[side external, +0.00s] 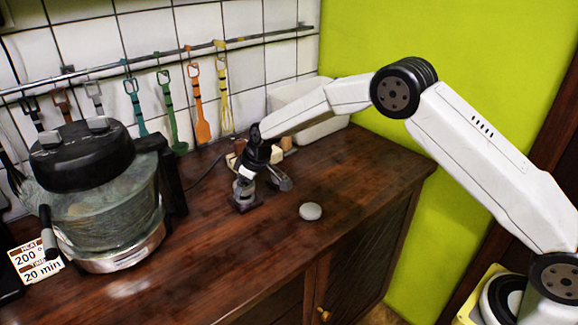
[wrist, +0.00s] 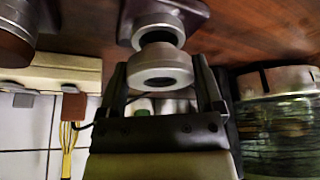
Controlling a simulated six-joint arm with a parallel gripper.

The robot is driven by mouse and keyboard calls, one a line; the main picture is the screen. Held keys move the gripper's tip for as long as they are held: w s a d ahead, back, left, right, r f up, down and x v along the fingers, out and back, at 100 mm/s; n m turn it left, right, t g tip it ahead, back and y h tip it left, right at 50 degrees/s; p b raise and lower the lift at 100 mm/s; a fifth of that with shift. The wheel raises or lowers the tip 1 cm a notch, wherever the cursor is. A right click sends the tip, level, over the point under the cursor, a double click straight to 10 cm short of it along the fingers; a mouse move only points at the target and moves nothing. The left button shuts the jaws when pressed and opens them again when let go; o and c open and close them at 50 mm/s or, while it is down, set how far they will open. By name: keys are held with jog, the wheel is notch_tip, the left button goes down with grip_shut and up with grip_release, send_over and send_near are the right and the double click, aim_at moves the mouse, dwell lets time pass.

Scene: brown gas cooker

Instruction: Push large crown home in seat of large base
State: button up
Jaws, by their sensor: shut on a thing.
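The large crown (wrist: 160,68) is a pale grey ring between the two fingers of my gripper (wrist: 160,78) in the wrist view. My gripper is shut on it. Beyond it is the large base (wrist: 165,18), a grey metal piece with a square foot and a round dark opening. The crown overlaps that opening in the wrist view. I cannot tell whether it touches the seat. In the side view my gripper (side external: 247,178) points down over the base (side external: 245,205), which stands on the wooden counter; the crown is too small to make out clearly there.
A pale round disc (side external: 310,211) lies on the counter right of the base. A cream block (side external: 237,160) stands behind my gripper. A glass-bowled appliance with a black lid (side external: 82,155) stands at left. Utensils hang on the tiled wall. The right front counter is clear.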

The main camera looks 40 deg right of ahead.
jog(key=shift+f, duration=0.8)
jog(key=shift+r, duration=0.15)
dwell(2.0)
jog(key=shift+r, duration=0.3)
dwell(2.6)
jog(key=shift+d+r, duration=0.1)
dwell(0.4)
jog(key=shift+s+d+r+m, duration=0.3)
jog(key=shift+s+d, duration=0.35)
jog(key=shift+s, duration=0.05)
jog(key=s+d+r+m, duration=0.1)
jog(key=s+d, duration=0.1)
jog(key=s, duration=0.1)
jog(key=s+d+m+h, duration=0.1)
jog(key=s+d, duration=0.1)
jog(key=s, duration=0.1)
jog(key=s+d+r+m, duration=0.1)
jog(key=s+d, duration=0.1)
jog(key=s, duration=0.1)
jog(key=shift+s+r+t+h, duration=0.3)
jog(key=shift+s+r, duration=0.05)
jog(key=shift+s, duration=0.05)
jog(key=s+d+r+m, duration=0.1)
jog(key=s+d+m, duration=0.1)
jog(key=s, duration=1)
jog(key=shift+d+h, duration=0.3)
jog(key=shift+d, duration=0.4)
